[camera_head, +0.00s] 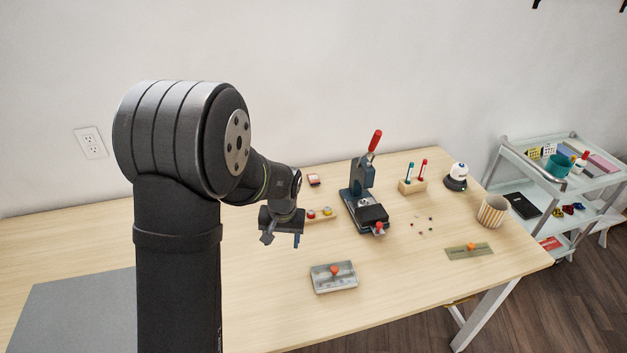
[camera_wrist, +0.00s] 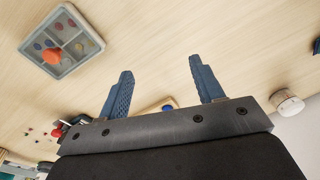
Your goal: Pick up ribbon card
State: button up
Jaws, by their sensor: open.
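My gripper (camera_head: 282,240) points down above the left-middle part of the table, with empty space between its fingers. Its two blue fingers stand apart in the wrist view (camera_wrist: 160,68), where only bare wood shows between the tips. I cannot make out the ribbon card for sure. A small red, dark and white item (camera_head: 314,180) lies on the table behind the gripper and may be it, but it is too small to tell. My arm hides part of the table at the left.
A wooden holder with coloured tops (camera_head: 321,215) is close behind the gripper. A lidded tray (camera_head: 334,278) with an orange knob is in front. A press (camera_head: 362,205) stands to the right. A white round thing (camera_wrist: 287,103) shows in the wrist view.

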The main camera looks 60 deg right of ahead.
jog(key=w+d+f+m+t+h, duration=0.1)
jog(key=w+d+f+m+t, duration=0.1)
jog(key=w+d+m+t, duration=0.35)
jog(key=m+t+h, duration=0.3)
jog(key=m+h, duration=0.6)
jog(key=m, duration=1.8)
send_over(315, 182)
jog(key=s+a, duration=0.3)
jog(key=shift+w+d, duration=0.15)
jog(key=shift+d, duration=0.05)
notch_tip(315, 182, down, 7)
jog(key=shift+r, duration=0.2)
jog(key=shift+x, duration=1)
jog(key=shift+w+d+f, duration=0.2)
jog(key=shift+w+d, duration=0.1)
jog(key=shift+d, duration=0.05)
